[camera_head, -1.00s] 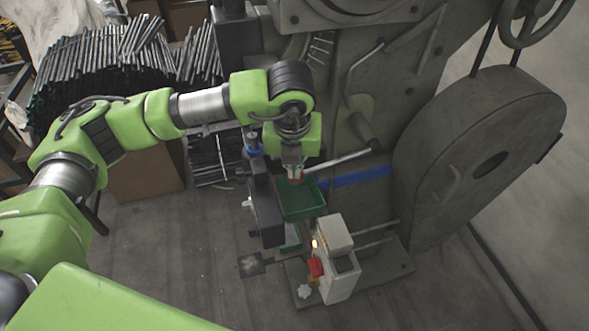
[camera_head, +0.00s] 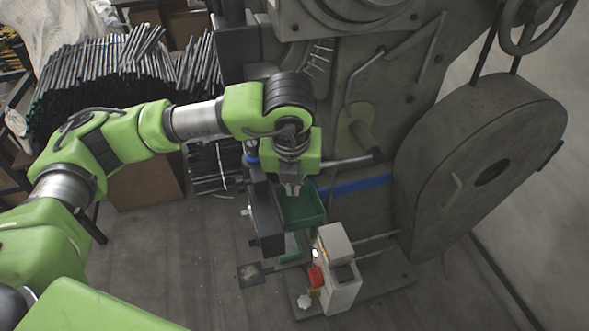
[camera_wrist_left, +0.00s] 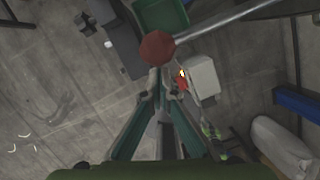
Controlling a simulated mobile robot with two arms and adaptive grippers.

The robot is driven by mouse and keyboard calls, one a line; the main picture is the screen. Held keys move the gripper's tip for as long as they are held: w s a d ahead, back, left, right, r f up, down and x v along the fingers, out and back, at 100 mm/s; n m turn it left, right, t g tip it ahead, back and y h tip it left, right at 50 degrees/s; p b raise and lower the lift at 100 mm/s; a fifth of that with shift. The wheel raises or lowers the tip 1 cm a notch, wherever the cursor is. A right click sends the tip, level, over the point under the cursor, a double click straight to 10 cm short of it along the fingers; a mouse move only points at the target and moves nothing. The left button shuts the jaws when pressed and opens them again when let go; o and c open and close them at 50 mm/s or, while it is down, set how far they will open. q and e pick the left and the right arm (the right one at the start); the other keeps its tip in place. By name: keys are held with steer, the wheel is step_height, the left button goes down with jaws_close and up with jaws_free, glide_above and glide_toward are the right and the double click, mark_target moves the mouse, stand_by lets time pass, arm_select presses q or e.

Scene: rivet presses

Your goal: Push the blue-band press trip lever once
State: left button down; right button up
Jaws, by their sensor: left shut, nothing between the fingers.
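The press (camera_head: 440,140) carries a blue band (camera_head: 355,184) low on its body. Its trip lever is a pale rod (camera_head: 345,163) running left from the press to my left gripper. In the left wrist view the rod (camera_wrist_left: 235,18) ends in a round red knob (camera_wrist_left: 157,48). My left gripper (camera_head: 291,190) points down at the lever's end, with its fingers shut and empty. In the wrist view the fingertips (camera_wrist_left: 160,80) are right at the knob; I cannot tell whether they touch. In the head view the knob is hidden by the gripper. My right gripper is out of view.
A green tray (camera_head: 303,208) lies just below the gripper. A white control box (camera_head: 337,270) with a red button (camera_head: 315,276) stands on the press's base. Bundled dark rods (camera_head: 85,80) are stacked at the back left.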

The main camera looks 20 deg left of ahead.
arm_select(q)
steer(key=v, duration=1.2)
stand_by(1.6)
